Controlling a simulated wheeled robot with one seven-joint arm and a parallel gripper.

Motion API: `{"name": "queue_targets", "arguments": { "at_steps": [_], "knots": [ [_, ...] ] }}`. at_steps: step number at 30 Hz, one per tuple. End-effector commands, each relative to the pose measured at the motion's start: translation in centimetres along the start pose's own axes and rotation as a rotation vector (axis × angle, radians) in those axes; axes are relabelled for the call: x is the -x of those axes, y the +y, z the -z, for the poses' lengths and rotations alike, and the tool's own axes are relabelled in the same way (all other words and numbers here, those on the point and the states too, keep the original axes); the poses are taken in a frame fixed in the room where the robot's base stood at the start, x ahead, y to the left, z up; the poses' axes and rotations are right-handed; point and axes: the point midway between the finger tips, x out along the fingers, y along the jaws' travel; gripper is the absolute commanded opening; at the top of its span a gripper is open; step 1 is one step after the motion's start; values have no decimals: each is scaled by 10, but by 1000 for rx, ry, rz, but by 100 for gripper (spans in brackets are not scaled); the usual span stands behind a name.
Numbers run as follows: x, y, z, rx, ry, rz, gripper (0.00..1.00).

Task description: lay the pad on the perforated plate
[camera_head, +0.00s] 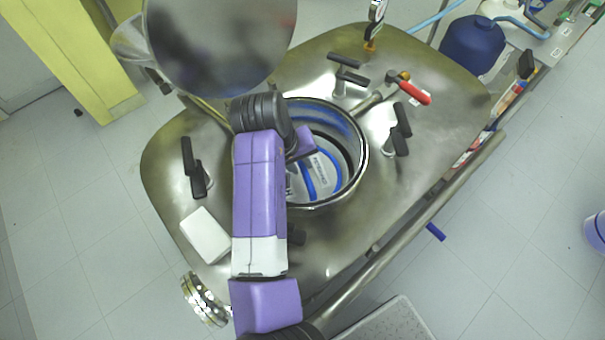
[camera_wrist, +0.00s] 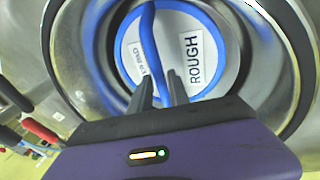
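The pad (camera_head: 325,176) is a round white disc with a blue rim and a blue strap across it. It shows in the round opening of the steel vessel; in the wrist view the pad (camera_wrist: 209,32) bears a label reading ROUGH. My gripper (camera_wrist: 161,80) is nearly closed, and the blue strap runs between its two dark fingers, so it appears to hold the pad by the strap. In the head view my arm hides the fingers. The perforated plate cannot be made out; the pad covers the middle of the opening. Whether the pad touches anything below is unclear.
The steel vessel lid (camera_head: 440,95) surrounds the opening, with black clamp handles (camera_head: 401,130) and a red-handled valve (camera_head: 414,92) on it. A white block (camera_head: 206,235) lies at its left. A round glossy disc (camera_head: 220,40) stands over the upper-left edge.

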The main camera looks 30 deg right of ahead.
Motion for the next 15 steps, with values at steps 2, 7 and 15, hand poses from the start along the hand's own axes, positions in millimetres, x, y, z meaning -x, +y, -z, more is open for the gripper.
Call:
{"name": "queue_targets", "arguments": {
  "at_steps": [2, 7, 15],
  "knots": [
    [-12, 0, -1, 1, -2, 0, 22],
    [-26, 1, -1, 1, -2, -1, 22],
    [-27, 1, 0, 1, 0, -1, 16]
  ]
}}
